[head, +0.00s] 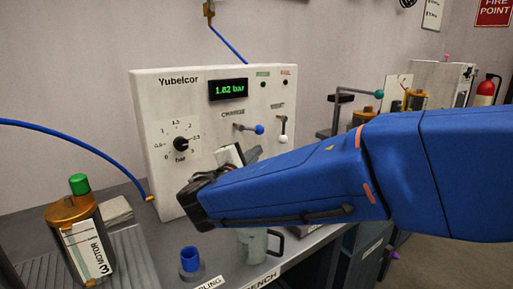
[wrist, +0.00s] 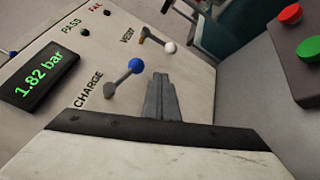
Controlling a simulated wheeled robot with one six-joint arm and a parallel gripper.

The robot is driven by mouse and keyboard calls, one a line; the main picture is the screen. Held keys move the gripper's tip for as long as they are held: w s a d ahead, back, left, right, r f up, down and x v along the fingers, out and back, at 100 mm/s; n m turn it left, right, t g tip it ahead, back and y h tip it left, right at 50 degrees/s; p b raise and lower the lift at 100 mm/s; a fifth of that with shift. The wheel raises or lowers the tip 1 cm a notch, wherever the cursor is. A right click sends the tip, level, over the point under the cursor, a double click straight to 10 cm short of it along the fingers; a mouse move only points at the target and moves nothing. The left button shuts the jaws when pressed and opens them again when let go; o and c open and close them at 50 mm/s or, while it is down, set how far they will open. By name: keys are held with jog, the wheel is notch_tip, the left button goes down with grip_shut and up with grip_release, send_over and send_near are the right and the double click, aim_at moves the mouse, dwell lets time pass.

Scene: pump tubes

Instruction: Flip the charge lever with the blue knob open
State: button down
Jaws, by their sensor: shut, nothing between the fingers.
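The charge lever with the blue knob (head: 259,130) is on the white Yubelcor panel, under the CHARGE label. In the head view its arm points right, nearly level, from its pivot. In the wrist view the blue knob (wrist: 135,66) stands just left of my fingertips. My gripper (head: 254,152) is in front of the panel, a little below the charge lever. Its fingers (wrist: 160,76) are shut together and empty. A small gap shows between knob and fingers in the wrist view; I cannot tell the depth between them.
The vent lever with a white knob (head: 283,139) is right of the charge lever, its knob hanging down. The display (head: 229,89) reads 1.82 bar, above a pressure dial (head: 181,144). A grey mug (head: 253,246) and blue-topped coupling (head: 190,262) stand on the bench below my arm.

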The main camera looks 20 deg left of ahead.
jog(key=s+a, duration=0.1)
jog(key=s, duration=0.9)
jog(key=shift+a+r, duration=0.15)
